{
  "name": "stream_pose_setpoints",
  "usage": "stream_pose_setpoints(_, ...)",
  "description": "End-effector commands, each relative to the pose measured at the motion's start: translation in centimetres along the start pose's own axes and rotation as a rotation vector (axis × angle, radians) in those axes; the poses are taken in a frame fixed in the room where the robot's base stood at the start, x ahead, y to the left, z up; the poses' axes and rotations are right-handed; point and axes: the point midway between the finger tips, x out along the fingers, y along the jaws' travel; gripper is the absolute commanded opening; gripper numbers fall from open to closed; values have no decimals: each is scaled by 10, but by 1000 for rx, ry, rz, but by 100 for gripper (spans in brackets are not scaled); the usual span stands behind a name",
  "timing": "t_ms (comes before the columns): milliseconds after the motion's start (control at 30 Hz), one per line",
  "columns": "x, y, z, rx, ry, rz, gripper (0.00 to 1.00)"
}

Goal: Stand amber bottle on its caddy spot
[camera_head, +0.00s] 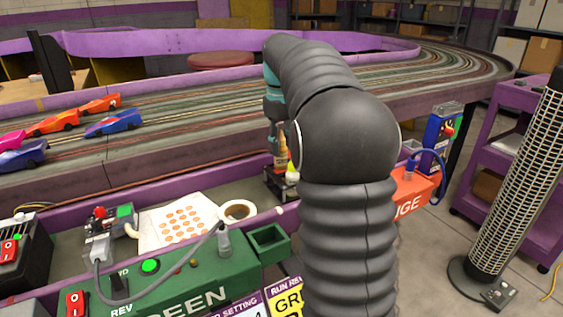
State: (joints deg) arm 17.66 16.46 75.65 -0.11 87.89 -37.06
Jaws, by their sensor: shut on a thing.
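The amber bottle (281,154) is upright, partly hidden behind my arm. My gripper (277,122) points down over its top and is shut on it. The fingers are small and partly covered by my arm. Just below is a dark caddy (276,188) at the near edge of the track. A small bottle with a yellow-green top (292,172) stands in the caddy. I cannot tell whether the amber bottle touches the caddy floor, and its spot is hidden.
A green control box (190,262) with switches and an open green bin (268,243) are in front. A tape roll (237,211) and a sheet of orange dots (178,222) lie left of the caddy. Slot cars (113,123) stand on the track at left. An orange box (413,190) is at right.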

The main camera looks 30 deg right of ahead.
Motion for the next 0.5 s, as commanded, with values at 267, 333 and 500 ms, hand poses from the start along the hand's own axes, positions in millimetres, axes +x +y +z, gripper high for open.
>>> stream_pose_setpoints(267, 25, 0, 1, 0, -2, -2, 0)
stream_pose_setpoints(333, 34, 0, 1, 0, -1, -1, 0)
stream_pose_setpoints(500, 41, 0, 1, 0, 1, 1, 0)
